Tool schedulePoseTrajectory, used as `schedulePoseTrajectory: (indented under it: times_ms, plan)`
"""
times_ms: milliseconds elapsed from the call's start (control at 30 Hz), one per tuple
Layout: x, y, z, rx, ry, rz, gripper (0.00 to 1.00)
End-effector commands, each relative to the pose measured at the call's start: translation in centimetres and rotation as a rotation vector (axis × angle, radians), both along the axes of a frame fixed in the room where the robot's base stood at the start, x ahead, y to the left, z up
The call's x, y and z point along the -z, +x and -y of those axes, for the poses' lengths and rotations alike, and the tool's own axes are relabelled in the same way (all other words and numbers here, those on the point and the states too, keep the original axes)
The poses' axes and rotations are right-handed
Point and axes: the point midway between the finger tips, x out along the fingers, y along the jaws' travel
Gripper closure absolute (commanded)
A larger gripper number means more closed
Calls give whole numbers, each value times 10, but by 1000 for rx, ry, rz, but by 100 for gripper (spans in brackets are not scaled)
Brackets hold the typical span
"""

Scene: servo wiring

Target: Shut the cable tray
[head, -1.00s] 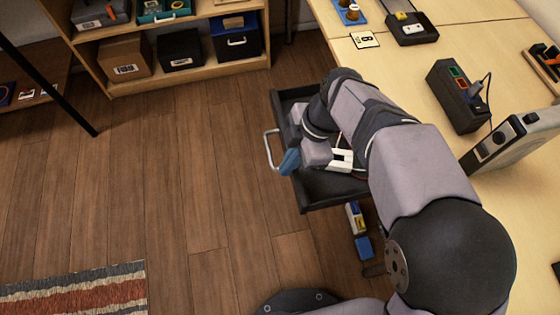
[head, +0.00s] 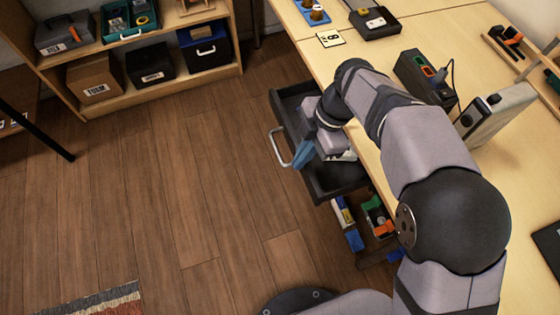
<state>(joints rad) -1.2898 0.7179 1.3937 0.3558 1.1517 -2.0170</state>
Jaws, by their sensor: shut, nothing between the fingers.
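The cable tray appears to be the dark drawer (head: 330,188) under the desk's left edge. It is pulled out and open at the top. Its pale bar handle (head: 279,150) faces left over the floor. My gripper (head: 302,154), with blue fingertips, is over the tray's front wall, just right of the handle's lower end. Its fingers are shut and empty. I cannot tell whether they touch the front wall. My wrist and forearm hide much of the tray's inside; something pale (head: 347,156) shows in it below the wrist.
Below the tray, an open lower bin (head: 378,215) holds colored items. A shelf (head: 165,88) stands at the back left. The floor left of the tray is clear.

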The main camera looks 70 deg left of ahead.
Motion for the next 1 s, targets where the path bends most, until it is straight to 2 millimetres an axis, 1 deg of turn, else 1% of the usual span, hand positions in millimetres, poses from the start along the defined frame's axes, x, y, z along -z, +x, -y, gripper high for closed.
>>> schedulePoseTrajectory:
  times_ms: [33, 200, 400, 500, 600, 1000]
  plan:
    - [-1, 14, 0, 5, 0, 2, 100]
    - [-2, 51, 0, 3, 0, 2, 100]
    - [-1, 82, 0, 2, 0, 2, 100]
    - [-1, 91, 0, 1, 0, 2, 100]
    - [0, 96, 0, 0, 0, 2, 100]
    - [0, 98, 0, -1, 0, 2, 100]
